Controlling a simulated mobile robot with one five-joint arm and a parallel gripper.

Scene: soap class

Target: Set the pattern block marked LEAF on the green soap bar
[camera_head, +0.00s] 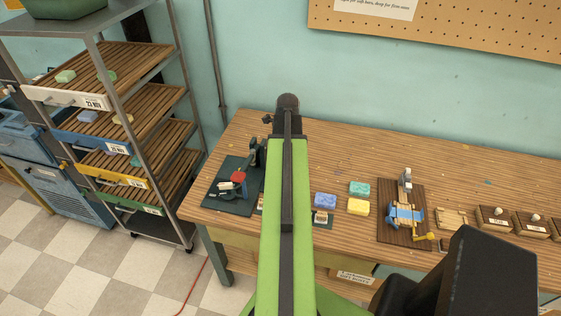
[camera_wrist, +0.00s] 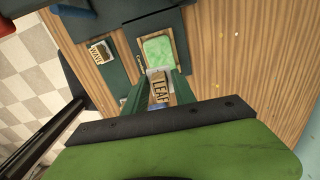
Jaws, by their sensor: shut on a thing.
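My gripper (camera_wrist: 157,92) is shut on the pattern block marked LEAF (camera_wrist: 160,92), a small pale block with dark letters, in the wrist view. The block shows between the two green fingers. The green soap bar (camera_wrist: 158,49) lies just beyond the block in the picture, in a dark holder with a pale edge. The block appears apart from the bar; its height above the table is hard to tell. Another block marked WAVE (camera_wrist: 102,53) lies to the left on a dark green mat. In the head view my arm hides the gripper and the held block.
The wooden table (camera_head: 465,170) carries a dark green press (camera_head: 240,180) left of my arm. Right of it lie blue (camera_head: 325,201), teal (camera_head: 359,189) and yellow (camera_head: 358,207) bars. A clamp device on a brown board (camera_head: 390,240) stands further right. A drying rack (camera_head: 152,120) stands left.

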